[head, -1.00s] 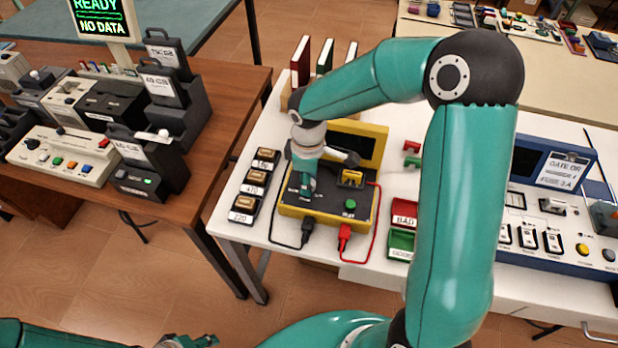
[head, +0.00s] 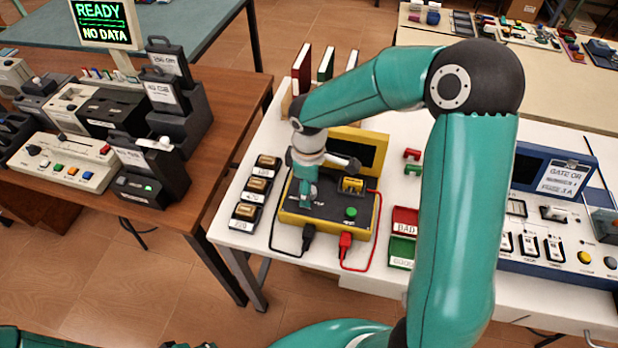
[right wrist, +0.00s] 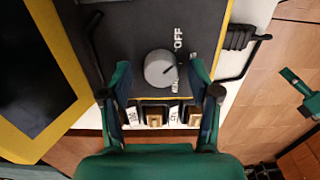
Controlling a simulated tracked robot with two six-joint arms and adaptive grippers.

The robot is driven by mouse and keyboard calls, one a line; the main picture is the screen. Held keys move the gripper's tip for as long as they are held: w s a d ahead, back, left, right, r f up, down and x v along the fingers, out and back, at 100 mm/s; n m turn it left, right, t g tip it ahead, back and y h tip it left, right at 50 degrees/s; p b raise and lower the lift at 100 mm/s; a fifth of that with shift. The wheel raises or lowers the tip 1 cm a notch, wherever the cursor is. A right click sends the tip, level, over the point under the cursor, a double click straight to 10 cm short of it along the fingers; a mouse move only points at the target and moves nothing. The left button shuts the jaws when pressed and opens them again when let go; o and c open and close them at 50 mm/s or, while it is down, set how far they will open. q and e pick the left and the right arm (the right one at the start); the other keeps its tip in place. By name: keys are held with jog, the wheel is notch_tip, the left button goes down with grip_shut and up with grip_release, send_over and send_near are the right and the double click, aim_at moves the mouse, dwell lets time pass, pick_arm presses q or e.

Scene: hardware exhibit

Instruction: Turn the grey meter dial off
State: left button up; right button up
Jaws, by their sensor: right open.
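The grey meter dial (right wrist: 160,68) is a round knob on the dark panel of the yellow-edged meter (head: 363,222). Its pointer mark faces right in the right wrist view, with OFF printed above and right of it and another label, partly hidden, below. My right gripper (right wrist: 160,74) is open, with one finger on each side of the dial; I cannot tell whether they touch it. In the head view my right gripper (head: 305,192) hides the dial. A small part of my left gripper (head: 195,345) shows at the bottom edge; its fingers are not clear.
Black and red plugs with cables (head: 345,243) are at the meter's front. Several labelled blocks (head: 247,212) stand left of it. Red and green bins (head: 403,238) and a blue bench unit (head: 560,240) are to the right. Books (head: 302,68) stand behind.

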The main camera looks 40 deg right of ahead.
notch_tip(320, 180, up, 12)
dwell(0.5)
jog(key=shift+f, duration=0.1)
